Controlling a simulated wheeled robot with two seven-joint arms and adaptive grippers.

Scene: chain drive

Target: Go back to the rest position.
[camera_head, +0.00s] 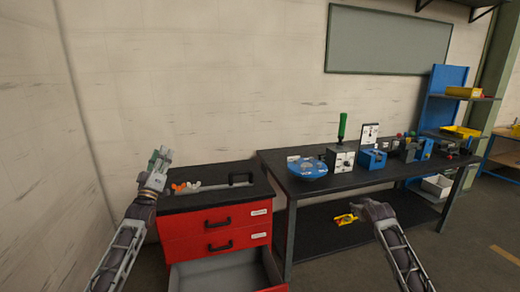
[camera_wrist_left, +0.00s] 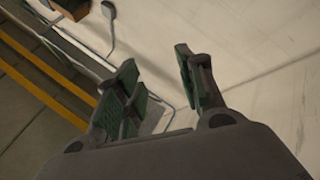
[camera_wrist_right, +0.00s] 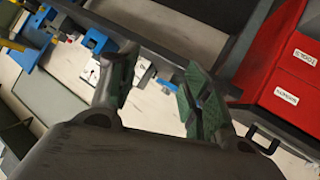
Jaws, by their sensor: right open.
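My left gripper (camera_head: 160,158) is raised to the left of the red tool cabinet in the head view and points up. In the left wrist view its fingers (camera_wrist_left: 162,88) are apart with nothing between them. My right gripper (camera_head: 366,207) is in front of the dark workbench, low, near its front edge. In the right wrist view its fingers (camera_wrist_right: 158,85) are apart and hold nothing.
The red cabinet (camera_head: 190,222) has its lower drawer (camera_head: 222,278) pulled open. The workbench (camera_head: 300,193) carries a blue round fixture (camera_head: 307,168), a green-handled device (camera_head: 342,127) and several blue units. A yellow item (camera_head: 345,219) lies on its lower shelf.

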